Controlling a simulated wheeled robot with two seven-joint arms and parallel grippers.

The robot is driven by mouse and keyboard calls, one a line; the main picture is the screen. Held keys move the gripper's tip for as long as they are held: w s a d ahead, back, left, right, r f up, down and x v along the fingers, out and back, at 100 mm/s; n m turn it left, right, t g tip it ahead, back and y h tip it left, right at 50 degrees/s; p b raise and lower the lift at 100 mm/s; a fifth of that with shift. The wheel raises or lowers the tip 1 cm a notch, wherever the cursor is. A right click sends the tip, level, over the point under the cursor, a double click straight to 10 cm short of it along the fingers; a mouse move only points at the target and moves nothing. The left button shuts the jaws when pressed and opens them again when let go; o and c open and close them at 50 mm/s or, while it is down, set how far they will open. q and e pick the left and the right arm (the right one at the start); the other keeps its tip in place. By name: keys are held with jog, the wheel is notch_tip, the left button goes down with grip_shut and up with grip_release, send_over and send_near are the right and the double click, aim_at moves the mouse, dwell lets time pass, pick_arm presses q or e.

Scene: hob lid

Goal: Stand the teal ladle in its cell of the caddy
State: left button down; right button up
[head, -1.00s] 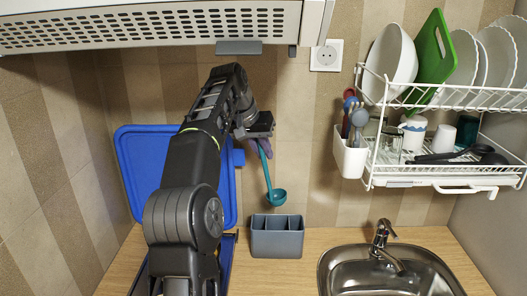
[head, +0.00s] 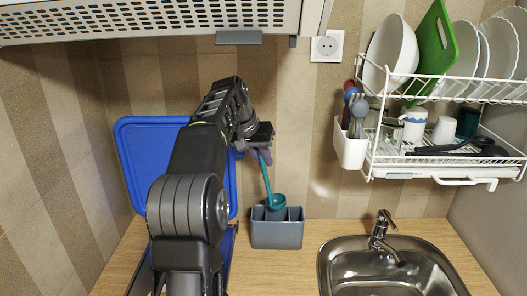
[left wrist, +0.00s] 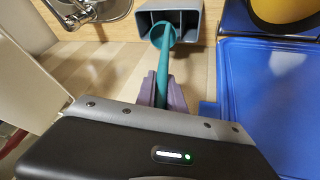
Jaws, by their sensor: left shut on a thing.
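The teal ladle (head: 267,180) hangs bowl down, its handle slightly tilted. My left gripper (head: 262,154) is shut on the upper handle, above the grey caddy (head: 277,235). The left wrist view shows the teal bowl (left wrist: 163,34) over the caddy's open top (left wrist: 194,10), with purple fingertips (left wrist: 162,92) on either side of the handle. I cannot tell whether the bowl is inside a cell or just above it. My right gripper is not in view.
A blue lid (head: 135,160) stands against the wall behind my left arm. A sink (head: 345,275) with a tap (head: 381,232) is right of the caddy. A dish rack (head: 440,172) with a white utensil cup (head: 350,150) hangs at the right. A vent hood (head: 150,22) is overhead.

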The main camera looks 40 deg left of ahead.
pick_arm(q)
notch_tip(320, 180, down, 11)
jog(key=b, duration=0.3)
dwell(0.6)
jog(key=c, duration=1.3)
grip_release()
jog(key=shift+r, duration=0.1)
jog(key=shift+c, duration=0.2)
jog(key=b+v, duration=0.1)
jog(key=v, duration=0.6)
jog(key=shift+s+r, duration=0.2)
jog(key=shift+r, duration=0.1)
